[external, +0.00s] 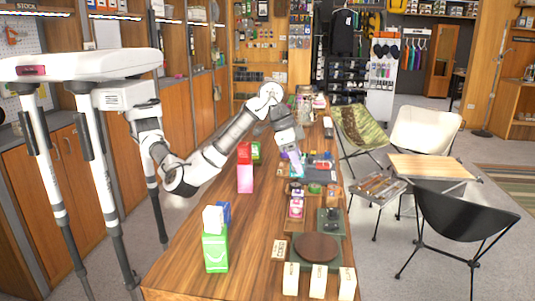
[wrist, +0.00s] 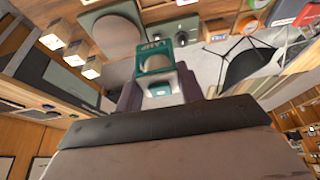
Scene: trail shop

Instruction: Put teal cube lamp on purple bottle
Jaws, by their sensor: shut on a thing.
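My gripper (external: 293,157) is above the back part of the wooden counter, pointing down. In the wrist view, its two purple-grey fingers (wrist: 160,92) are shut on a teal cube lamp (wrist: 155,51), a teal box with a light front and lettering. The lamp sits between the fingertips; in the external view it is small and partly hidden by the gripper. A small pink-and-purple item (external: 296,208) stands on a wooden stand in front of the gripper; it may be the purple bottle, but I cannot tell for certain.
On the counter (external: 190,265) stand a pink box (external: 245,178) with a red one on it, a green box (external: 215,252) with white and blue boxes on top, a round brown board (external: 317,247) and labelled blocks (external: 318,281). The counter's left-middle is clear. Camp chairs (external: 465,222) stand right.

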